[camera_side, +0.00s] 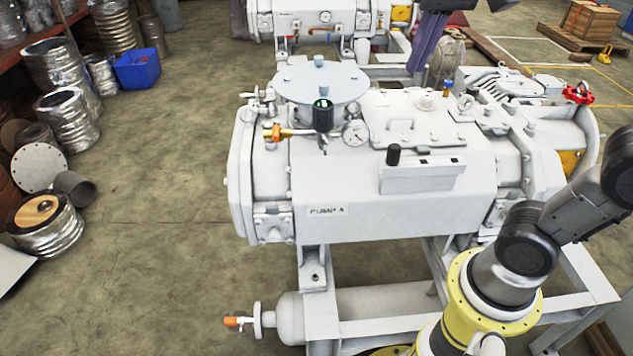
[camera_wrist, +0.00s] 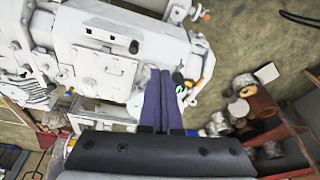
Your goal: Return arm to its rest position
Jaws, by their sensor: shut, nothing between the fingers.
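My gripper (camera_side: 416,66) hangs at the top of the side view, its purple fingers pointing down. It appears above or behind the white pump (camera_side: 345,190); the exact height is unclear. In the wrist view, the two purple fingers of my gripper (camera_wrist: 160,75) lie together, shut and empty. The pump (camera_wrist: 160,50) fills the upper middle there. A black tool-like piece with a green top (camera_side: 323,115) stands upright at the pump's left end; it also shows beside the fingertips in the wrist view (camera_wrist: 178,79).
A black knob (camera_side: 393,155) stands on a white box on the pump's front. A round plate (camera_side: 322,80), a gauge (camera_side: 356,133) and a red valve wheel (camera_side: 578,94) rise from the pump. A second pump (camera_side: 320,20) stands behind. Metal ducts (camera_side: 65,115) lie left; floor between is clear.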

